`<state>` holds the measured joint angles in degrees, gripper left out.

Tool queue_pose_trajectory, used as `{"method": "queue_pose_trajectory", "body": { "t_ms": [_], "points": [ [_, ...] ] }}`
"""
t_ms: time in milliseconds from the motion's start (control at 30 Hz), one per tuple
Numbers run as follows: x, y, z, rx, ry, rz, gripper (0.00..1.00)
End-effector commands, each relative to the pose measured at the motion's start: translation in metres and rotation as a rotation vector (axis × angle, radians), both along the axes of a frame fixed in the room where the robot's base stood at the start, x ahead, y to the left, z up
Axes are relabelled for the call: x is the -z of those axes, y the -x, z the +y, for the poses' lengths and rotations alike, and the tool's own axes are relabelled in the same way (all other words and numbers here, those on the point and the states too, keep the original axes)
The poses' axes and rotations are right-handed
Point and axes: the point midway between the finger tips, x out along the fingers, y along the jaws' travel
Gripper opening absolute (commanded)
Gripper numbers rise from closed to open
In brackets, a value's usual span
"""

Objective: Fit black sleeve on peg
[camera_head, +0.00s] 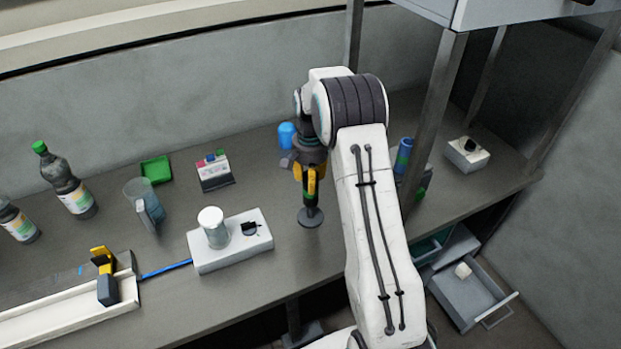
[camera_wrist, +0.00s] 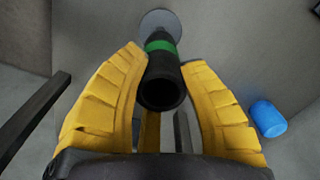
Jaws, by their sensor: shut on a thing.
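My gripper (camera_wrist: 163,62) has its yellow fingers on either side of a black sleeve (camera_wrist: 162,93) and is shut on it. The sleeve's hollow end faces the wrist camera; a green band (camera_wrist: 162,46) circles the dark tube farther along. Beyond the band is a round grey disc (camera_wrist: 160,20). In the head view my gripper (camera_head: 311,185) points down over the table, with the disc (camera_head: 311,217) just below it and a short dark stem between them. No peg can be clearly made out. I cannot tell whether one is inside the sleeve.
A blue cylinder (camera_head: 286,135) stands behind my gripper.

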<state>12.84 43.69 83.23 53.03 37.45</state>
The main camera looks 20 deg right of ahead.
Motion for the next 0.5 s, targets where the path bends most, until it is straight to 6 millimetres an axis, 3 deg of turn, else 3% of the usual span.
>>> {"method": "queue_pose_trajectory", "body": {
  "t_ms": [500],
  "points": [
    [0.02,0.0,0.0,0.0,0.0,0.0,0.04]
  ]
}}
